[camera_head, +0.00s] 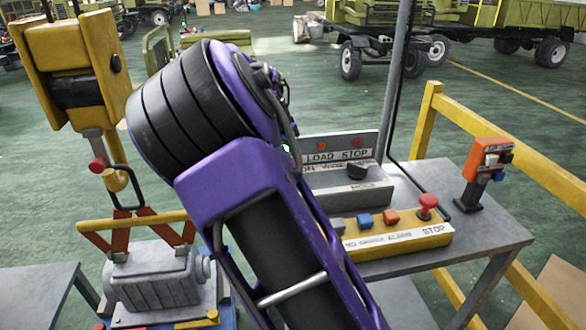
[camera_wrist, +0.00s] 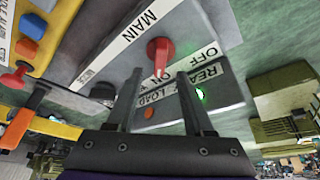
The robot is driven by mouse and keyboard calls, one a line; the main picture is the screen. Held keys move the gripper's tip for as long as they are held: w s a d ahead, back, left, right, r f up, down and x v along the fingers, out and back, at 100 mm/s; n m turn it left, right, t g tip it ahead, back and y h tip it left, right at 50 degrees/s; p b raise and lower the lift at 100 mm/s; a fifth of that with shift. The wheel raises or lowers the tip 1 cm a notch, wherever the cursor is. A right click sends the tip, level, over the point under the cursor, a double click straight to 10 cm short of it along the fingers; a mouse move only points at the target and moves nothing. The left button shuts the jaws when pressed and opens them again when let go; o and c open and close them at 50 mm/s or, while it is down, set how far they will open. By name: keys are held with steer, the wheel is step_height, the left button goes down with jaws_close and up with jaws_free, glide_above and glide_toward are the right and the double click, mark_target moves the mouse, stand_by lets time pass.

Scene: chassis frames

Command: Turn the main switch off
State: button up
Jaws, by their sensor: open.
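The main switch (camera_wrist: 161,50) is a red lever on a grey panel face in the wrist view. A white MAIN label (camera_wrist: 138,32) lies beside it, and an OFF label (camera_wrist: 205,54) is to its right. The lever points toward my gripper in the picture; an ON label beneath it is partly hidden. My gripper (camera_wrist: 160,73) is open, its two dark fingers on either side of the lever's lower end in the picture. I cannot tell whether they touch it. In the head view my arm hides the switch and gripper.
A green lamp (camera_wrist: 200,95) glows by the READY label. The grey panel (camera_head: 340,160) stands on a metal table (camera_head: 490,235) with a yellow button box (camera_head: 400,240). An orange device (camera_head: 487,160) stands at right. A yellow hoist (camera_head: 75,75) hangs left.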

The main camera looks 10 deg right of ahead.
steer(key=shift+x, duration=2.3)
jaws_close()
